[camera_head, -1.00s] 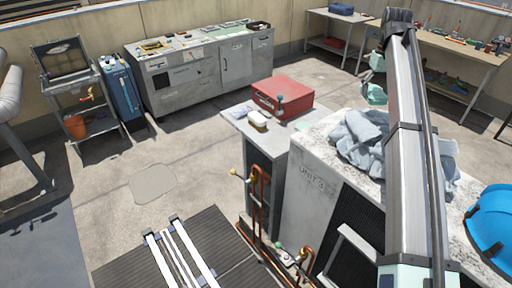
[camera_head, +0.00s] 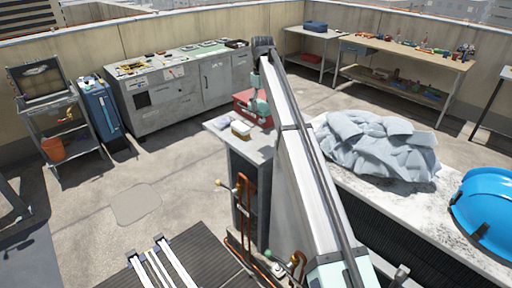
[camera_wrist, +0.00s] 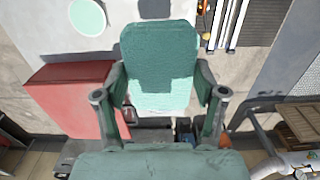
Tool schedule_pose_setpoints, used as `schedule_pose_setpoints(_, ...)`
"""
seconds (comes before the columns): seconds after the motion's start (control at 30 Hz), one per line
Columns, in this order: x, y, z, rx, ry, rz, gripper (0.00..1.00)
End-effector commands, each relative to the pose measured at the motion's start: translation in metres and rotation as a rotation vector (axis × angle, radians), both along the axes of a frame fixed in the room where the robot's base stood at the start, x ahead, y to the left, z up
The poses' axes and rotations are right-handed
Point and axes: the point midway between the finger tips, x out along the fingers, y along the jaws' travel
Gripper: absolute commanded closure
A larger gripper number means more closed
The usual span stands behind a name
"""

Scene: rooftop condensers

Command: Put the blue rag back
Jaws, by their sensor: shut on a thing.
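My gripper (camera_wrist: 160,94) is shut on a teal, cloth-textured piece (camera_wrist: 158,50) in the wrist view. The piece looks blue-green and flat, and its lower part is partly in shade. I cannot tell for sure that it is the blue rag. In the head view my gripper (camera_head: 261,103) hangs beyond the arm, close in front of the red box (camera_head: 243,100), and what it holds is hard to make out. The red box also shows at the left of the wrist view (camera_wrist: 72,92), apart from the held piece.
A grey cabinet top (camera_head: 262,147) bears a small pale block (camera_head: 240,129). A pale green disc (camera_wrist: 87,17) lies on a light surface. A grey-blue cloth heap (camera_head: 375,145) and a blue hard hat (camera_head: 487,207) rest on the condenser top (camera_head: 445,215). Open floor lies left.

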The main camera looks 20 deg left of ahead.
Motion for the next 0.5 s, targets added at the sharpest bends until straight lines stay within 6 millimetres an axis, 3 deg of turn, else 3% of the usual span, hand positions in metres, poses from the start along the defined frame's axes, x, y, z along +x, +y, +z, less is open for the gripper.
schedule_pose_setpoints(0.5, -0.001, -0.001, -0.116, 0.000, 0.001, -0.001, 0.58)
